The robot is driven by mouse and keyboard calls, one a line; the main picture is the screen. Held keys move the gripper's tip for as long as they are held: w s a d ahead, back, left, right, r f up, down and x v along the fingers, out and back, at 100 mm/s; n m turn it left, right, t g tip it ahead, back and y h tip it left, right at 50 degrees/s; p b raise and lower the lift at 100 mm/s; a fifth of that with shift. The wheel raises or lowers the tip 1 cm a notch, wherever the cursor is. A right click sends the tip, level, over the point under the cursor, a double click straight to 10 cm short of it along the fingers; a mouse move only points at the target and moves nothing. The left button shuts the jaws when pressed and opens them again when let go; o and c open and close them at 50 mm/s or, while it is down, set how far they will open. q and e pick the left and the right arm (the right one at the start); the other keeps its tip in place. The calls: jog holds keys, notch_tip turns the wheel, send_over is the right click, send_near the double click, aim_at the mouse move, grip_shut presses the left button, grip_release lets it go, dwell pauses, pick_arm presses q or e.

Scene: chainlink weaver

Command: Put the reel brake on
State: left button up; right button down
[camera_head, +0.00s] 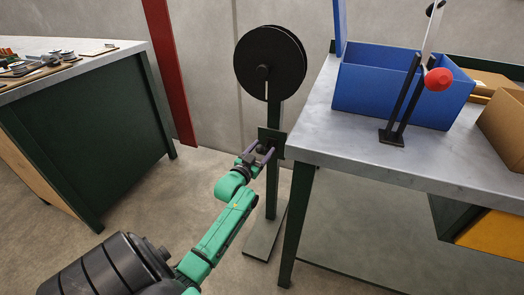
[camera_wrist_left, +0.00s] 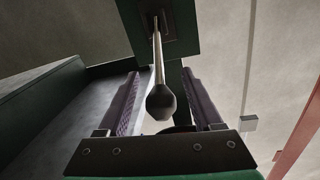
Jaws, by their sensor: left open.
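The black reel (camera_head: 270,62) stands upright on a dark green post (camera_head: 272,195) beside the workbench. A dark green plate (camera_head: 273,138) is fixed to the post below the reel. In the left wrist view, a thin metal brake lever (camera_wrist_left: 158,58) runs from the plate (camera_wrist_left: 185,28) toward my camera and ends in a dark rounded knob (camera_wrist_left: 161,102). My left gripper (camera_head: 262,152) is at the plate. Its purple fingers are open, one on each side of the knob, with gaps visible on both sides. My right gripper is out of view.
The workbench (camera_head: 330,140) right of the post carries a blue bin (camera_head: 400,85) and an upright lever with a red ball (camera_head: 438,79). Its leg (camera_head: 297,225) stands close to the post. A second bench (camera_head: 90,130) is at left. Open floor lies between.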

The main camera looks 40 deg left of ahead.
pick_arm(q)
grip_shut()
dwell(1.3)
